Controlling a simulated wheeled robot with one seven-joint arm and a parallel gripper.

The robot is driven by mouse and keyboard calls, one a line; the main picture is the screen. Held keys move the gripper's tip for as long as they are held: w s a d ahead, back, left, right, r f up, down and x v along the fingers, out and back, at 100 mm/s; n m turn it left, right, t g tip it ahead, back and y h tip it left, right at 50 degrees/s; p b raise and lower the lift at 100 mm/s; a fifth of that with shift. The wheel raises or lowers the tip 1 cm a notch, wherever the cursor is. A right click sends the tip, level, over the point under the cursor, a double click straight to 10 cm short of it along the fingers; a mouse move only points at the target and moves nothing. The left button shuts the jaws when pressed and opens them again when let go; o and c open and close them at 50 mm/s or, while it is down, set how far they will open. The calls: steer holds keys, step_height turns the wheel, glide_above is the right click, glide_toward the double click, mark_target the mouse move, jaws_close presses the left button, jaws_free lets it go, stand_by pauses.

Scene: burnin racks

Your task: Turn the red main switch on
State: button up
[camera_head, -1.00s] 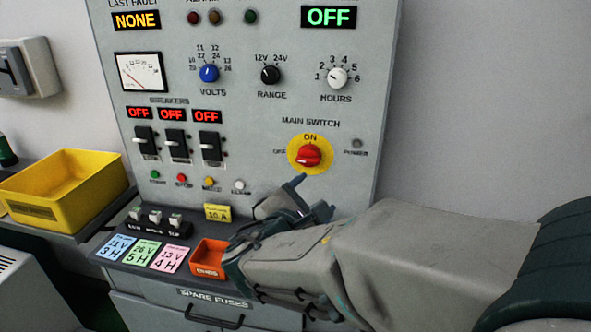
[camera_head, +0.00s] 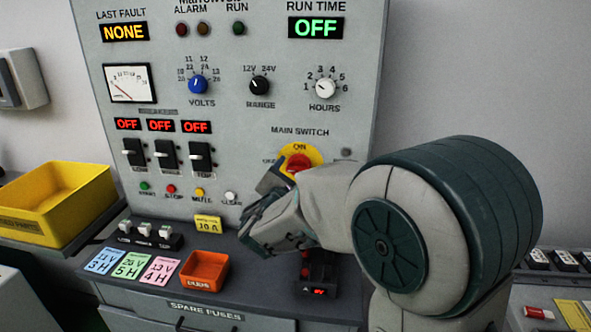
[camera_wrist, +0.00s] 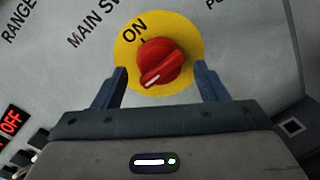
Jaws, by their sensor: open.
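The red main switch (camera_head: 299,164) is a rotary knob on a round yellow plate on the grey panel, partly hidden by my arm in the head view. In the wrist view the red knob (camera_wrist: 160,62) shows whole, with its white mark pointing down-left, away from the ON label (camera_wrist: 133,28) and toward the OFF side. My gripper (camera_wrist: 160,80) is open, one finger on each side of the knob. I see no clear contact, and the remaining depth is hard to tell.
Three black breakers (camera_head: 166,155) stand left of the switch under red OFF displays. Volts (camera_head: 198,85), range and hours knobs are above. An orange tray (camera_head: 205,271) and fuse holders (camera_head: 150,234) lie on the ledge below. A yellow bin (camera_head: 50,205) stands at left.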

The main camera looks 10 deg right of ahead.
steer(key=shift+w+d, duration=0.3)
steer(key=shift+w, duration=0.35)
steer(key=c, duration=0.9)
steer(key=shift+c, duration=0.3)
